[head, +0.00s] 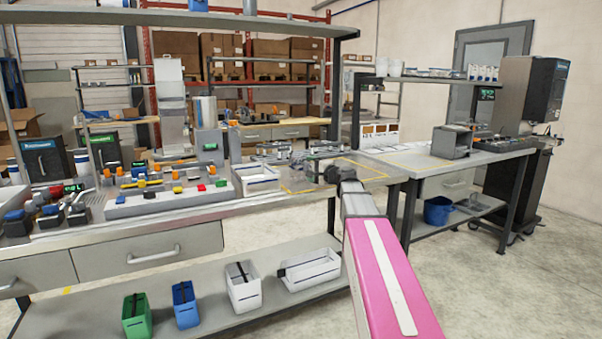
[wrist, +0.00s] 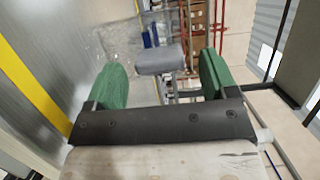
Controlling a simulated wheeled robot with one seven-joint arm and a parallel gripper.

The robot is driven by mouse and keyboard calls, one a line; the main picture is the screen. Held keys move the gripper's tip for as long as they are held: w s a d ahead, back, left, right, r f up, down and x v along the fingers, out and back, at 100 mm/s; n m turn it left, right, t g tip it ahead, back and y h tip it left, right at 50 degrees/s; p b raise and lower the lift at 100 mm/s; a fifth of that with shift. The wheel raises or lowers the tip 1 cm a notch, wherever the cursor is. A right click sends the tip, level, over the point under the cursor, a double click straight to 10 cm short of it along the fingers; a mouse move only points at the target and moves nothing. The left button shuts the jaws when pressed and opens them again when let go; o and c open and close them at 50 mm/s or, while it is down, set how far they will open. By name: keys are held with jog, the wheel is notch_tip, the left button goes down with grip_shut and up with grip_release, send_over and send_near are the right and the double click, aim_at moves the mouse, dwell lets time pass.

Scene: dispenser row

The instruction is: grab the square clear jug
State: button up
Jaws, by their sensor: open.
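A clear, see-through vessel (wrist: 112,38), which looks like the square clear jug, shows faintly in the wrist view, up and left of centre. A grey rounded block (wrist: 160,59) lies just beyond and between my fingertips; I cannot tell whether it is the jug's handle. My gripper (wrist: 163,74) is open, its green fingers apart on either side of that block's line, with nothing gripped. In the head view my gripper (head: 336,172) is over the right part of the workbench, and a clear shape (head: 324,150) stands just behind it, partly hidden.
A white bin (head: 258,181) stands left of my gripper on the workbench (head: 235,207). Several coloured items are further left. An upper shelf (head: 200,18) hangs over the bench. A second table (head: 420,160) with a grey box (head: 452,142) stands to the right.

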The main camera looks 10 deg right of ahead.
jog(key=shift+w+a, duration=0.3)
jog(key=shift+w, duration=0.25)
jog(key=shift+c, duration=0.4)
jog(key=c, duration=1)
jog(key=shift+o, duration=0.2)
jog(key=shift+r, duration=0.2)
